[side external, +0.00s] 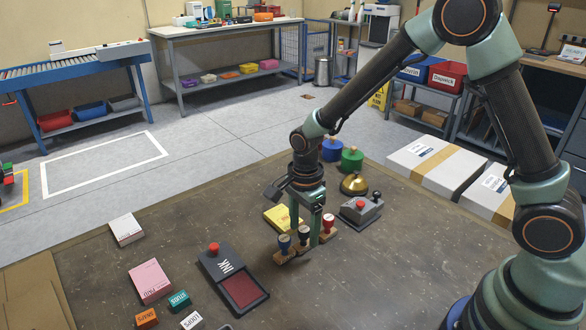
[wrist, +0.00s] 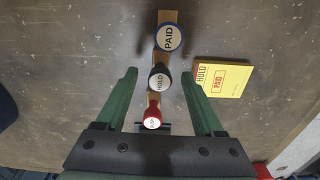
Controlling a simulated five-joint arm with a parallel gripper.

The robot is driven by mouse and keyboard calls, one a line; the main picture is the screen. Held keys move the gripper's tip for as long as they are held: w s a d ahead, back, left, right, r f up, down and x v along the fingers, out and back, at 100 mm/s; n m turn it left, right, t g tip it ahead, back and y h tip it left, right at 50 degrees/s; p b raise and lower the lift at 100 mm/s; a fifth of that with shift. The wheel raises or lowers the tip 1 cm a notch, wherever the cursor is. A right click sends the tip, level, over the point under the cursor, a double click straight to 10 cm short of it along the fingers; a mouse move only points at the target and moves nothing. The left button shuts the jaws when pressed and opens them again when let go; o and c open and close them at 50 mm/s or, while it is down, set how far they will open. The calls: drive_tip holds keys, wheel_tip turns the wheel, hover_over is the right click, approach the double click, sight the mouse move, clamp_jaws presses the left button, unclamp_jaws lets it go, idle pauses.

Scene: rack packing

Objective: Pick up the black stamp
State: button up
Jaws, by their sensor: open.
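The black stamp (side external: 304,232) stands upright in the middle of a short row, between the blue-topped stamp (side external: 284,242) and the red-topped stamp (side external: 328,221). In the wrist view the black stamp (wrist: 159,77) has a round top reading HOLD, the blue one (wrist: 169,38) reads PAID, and the red one (wrist: 152,118) is nearest my wrist. A wooden strip shows beneath the row. My gripper (wrist: 160,74) is open, with one finger on each side of the black stamp. Contact is not visible. In the side view my gripper (side external: 304,220) is low over the row.
A yellow pad (wrist: 222,79) lies just right of the row in the wrist view. In the side view an ink pad (side external: 235,280), a pink pad (side external: 150,281) and small boxes are left; a grey device (side external: 360,211) and brass bell (side external: 354,184) stand right and behind.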

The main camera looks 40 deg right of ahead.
sight(304, 229)
drive_tip(key=shift+f, duration=1.2)
clamp_jaws()
drive_tip(key=shift+r, duration=0.2)
wheel_tip(304, 229, up, 20)
drive_tip(key=shift+f, duration=0.15)
